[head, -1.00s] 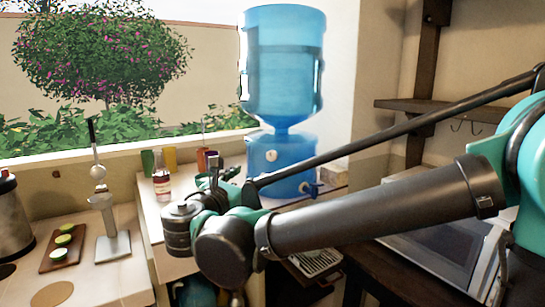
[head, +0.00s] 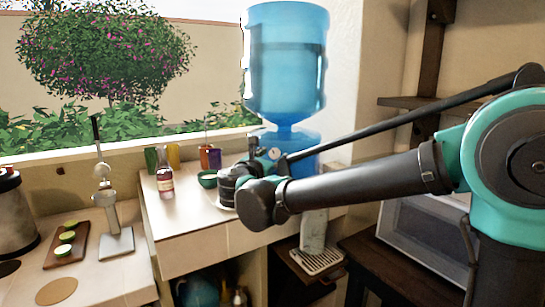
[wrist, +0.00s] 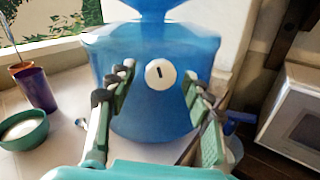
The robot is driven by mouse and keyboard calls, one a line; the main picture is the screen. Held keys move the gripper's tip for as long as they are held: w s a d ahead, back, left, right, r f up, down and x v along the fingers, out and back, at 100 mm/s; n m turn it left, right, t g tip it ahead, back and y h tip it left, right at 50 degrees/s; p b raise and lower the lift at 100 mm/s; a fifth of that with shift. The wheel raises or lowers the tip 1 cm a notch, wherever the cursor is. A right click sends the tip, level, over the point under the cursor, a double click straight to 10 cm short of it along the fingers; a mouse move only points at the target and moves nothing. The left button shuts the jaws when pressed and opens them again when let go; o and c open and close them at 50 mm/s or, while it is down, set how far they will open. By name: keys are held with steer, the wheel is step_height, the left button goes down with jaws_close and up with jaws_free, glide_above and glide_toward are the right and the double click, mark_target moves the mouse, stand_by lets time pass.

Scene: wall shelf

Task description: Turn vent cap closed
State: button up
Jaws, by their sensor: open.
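The vent cap (wrist: 160,74) is a round white disc with a dark upright slot. It sits on the front of the blue water dispenser base (wrist: 150,118), below the bottle, and also shows in the head view (head: 273,153). My gripper (wrist: 160,82) is open and empty in the wrist view, its green and dark fingers on either side of the cap. The fingers look apart from the cap; the exact gap in depth is unclear. In the head view my gripper (head: 262,158) is partly hidden by my wrist, in front of the dispenser.
A blue spigot (wrist: 236,121) juts out at lower right of the dispenser. A green bowl (wrist: 22,130) and a purple cup (wrist: 37,90) stand to the left. A bottle (head: 165,183) stands on the counter (head: 190,235). A microwave (head: 425,235) is at right.

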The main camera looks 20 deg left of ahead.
steer(key=shift+w, duration=0.15)
steer(key=c, duration=1.2)
steer(key=shift+o, duration=0.2)
